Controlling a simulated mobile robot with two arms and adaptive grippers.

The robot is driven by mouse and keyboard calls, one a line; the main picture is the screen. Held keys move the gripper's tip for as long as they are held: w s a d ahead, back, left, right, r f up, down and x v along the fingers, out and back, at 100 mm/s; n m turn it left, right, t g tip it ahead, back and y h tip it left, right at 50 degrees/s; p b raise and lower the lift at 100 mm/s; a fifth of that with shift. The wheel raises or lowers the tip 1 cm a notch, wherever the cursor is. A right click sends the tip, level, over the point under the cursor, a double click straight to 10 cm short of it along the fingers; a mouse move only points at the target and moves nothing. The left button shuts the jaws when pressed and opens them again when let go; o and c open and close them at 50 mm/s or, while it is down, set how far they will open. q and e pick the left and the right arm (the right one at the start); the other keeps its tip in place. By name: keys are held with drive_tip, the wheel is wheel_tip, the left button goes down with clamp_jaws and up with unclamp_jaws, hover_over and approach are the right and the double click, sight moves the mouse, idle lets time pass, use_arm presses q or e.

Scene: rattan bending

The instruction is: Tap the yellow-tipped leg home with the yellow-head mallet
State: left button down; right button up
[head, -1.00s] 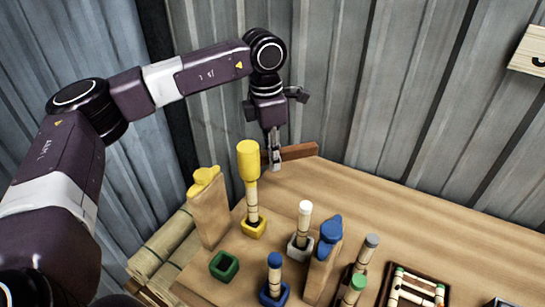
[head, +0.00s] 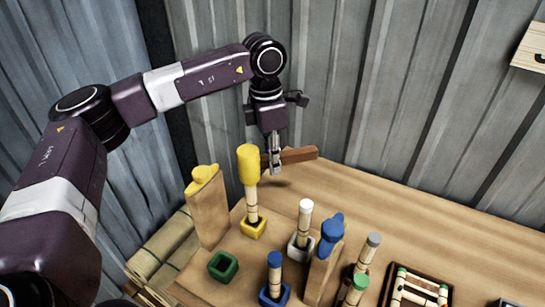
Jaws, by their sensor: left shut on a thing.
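The yellow mallet head (head: 249,160) is directly above the yellow-tipped leg (head: 252,205), hiding its tip. I cannot tell whether a gap is left between them. The leg stands upright in a yellow square socket (head: 253,229). The mallet's brown handle (head: 302,155) runs rightward from the head. My left gripper (head: 274,168) points down and is shut on this handle, just right of the head. My right gripper is not in view.
Left of the leg stands a wooden block with a yellow top (head: 208,210). An empty green socket (head: 223,266), a white-tipped leg (head: 303,225), a blue-tipped leg (head: 274,275) and a blue-topped block (head: 322,262) stand nearby. The tabletop (head: 400,215) behind right is clear.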

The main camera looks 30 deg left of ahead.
use_arm(q)
drive_tip(key=shift+w+p, duration=0.1)
drive_tip(key=shift+p, duration=0.25)
drive_tip(key=shift+r+p, duration=1.05)
drive_tip(key=shift+r, duration=0.8)
drive_tip(key=shift+f, duration=0.1)
drive_tip(key=shift+f+b, duration=0.35)
drive_tip(key=shift+b, duration=0.1)
wheel_tip(320, 180, down, 4)
drive_tip(key=b, duration=0.3)
drive_tip(key=shift+f, duration=0.15)
drive_tip(key=shift+r, duration=0.4)
drive_tip(key=shift+r+p, duration=1.3)
drive_tip(key=shift+r, duration=0.5)
